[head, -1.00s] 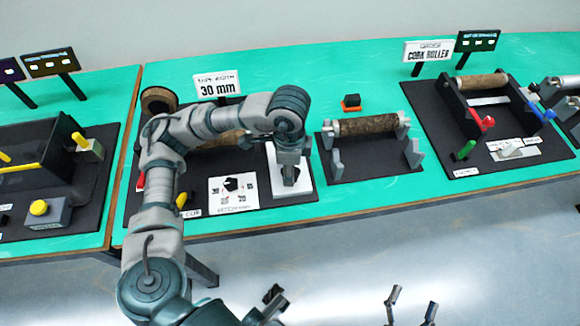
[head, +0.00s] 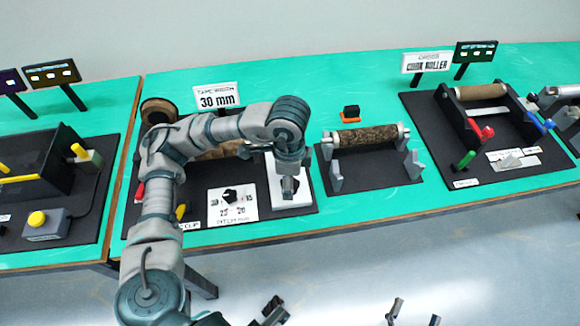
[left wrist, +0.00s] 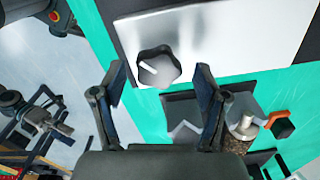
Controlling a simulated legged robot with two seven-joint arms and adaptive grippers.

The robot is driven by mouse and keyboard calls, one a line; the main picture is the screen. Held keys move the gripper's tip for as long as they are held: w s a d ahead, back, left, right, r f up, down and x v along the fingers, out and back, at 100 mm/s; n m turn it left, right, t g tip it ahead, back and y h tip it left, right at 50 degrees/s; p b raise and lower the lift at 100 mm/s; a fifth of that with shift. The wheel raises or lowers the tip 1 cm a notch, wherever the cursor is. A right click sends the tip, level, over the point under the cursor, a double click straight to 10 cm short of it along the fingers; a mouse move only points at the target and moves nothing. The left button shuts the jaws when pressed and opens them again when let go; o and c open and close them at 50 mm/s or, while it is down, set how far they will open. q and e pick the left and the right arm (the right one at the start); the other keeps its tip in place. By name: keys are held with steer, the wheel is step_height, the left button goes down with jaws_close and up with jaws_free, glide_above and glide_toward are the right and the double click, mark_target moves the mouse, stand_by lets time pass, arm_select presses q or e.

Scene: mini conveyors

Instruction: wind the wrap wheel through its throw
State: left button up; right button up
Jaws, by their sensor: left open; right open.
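The wrap wheel (left wrist: 158,67) is a dark lobed knob with a pale pointer line, on a white plate (left wrist: 250,45) in the left wrist view. In the head view the white plate (head: 302,199) lies at the right end of the 30 mm station, and my left arm largely hides the wheel. My left gripper (left wrist: 162,77) is open, its fingertips on either side of the wheel. I cannot tell whether they touch it. My right gripper (head: 415,311) is at the bottom edge of the head view, open and empty, in front of the table.
A pitch dial (head: 231,195) on a white card is left of the plate. A cork-covered roller (head: 368,135) on grey stands is to the right, with an orange and black piece (head: 350,114) behind it. The cork roller station (head: 470,120) is farther right.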

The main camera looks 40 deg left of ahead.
arm_select(q)
step_height(320, 180, up, 12)
steer(key=shift+f, duration=0.25)
steer(key=shift+w, duration=0.1)
